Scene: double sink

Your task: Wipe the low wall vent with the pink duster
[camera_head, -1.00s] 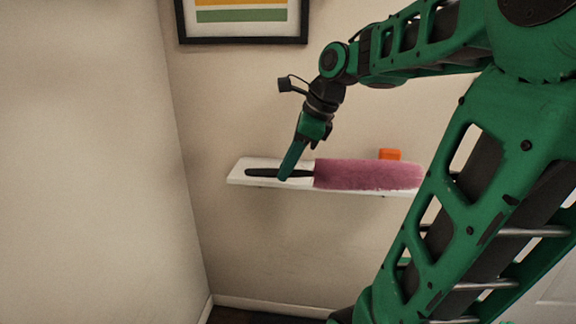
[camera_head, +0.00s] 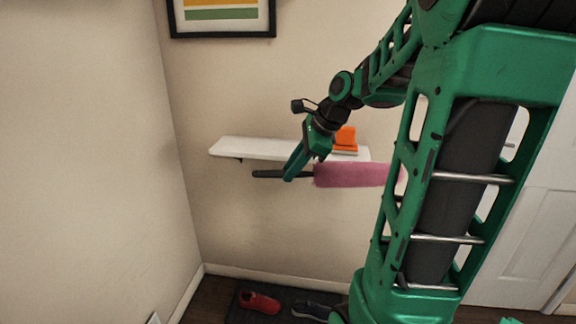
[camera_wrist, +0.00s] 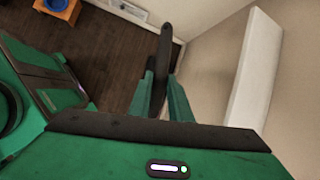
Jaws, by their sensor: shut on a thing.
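My gripper (camera_head: 290,176) is shut on the black handle of the pink duster (camera_head: 345,175) and holds it level in front of the wall shelf, just below its front edge. The pink head points right, its far end partly behind my arm. In the wrist view, the handle (camera_wrist: 166,45) sticks out past the fingers of my gripper (camera_wrist: 163,95); the pink head is out of sight there. A white slatted piece low on the wall, seemingly the vent (camera_wrist: 130,9), shows at the top of the wrist view. A small pale corner (camera_head: 153,318) at the bottom left of the head view may be the same vent.
The white shelf (camera_head: 240,148) carries an orange object (camera_head: 345,138); it is close on the right in the wrist view (camera_wrist: 255,75). Red shoes (camera_head: 259,302) and dark shoes (camera_head: 310,309) lie on a dark mat. A framed picture (camera_head: 222,36) hangs above. The left wall is bare.

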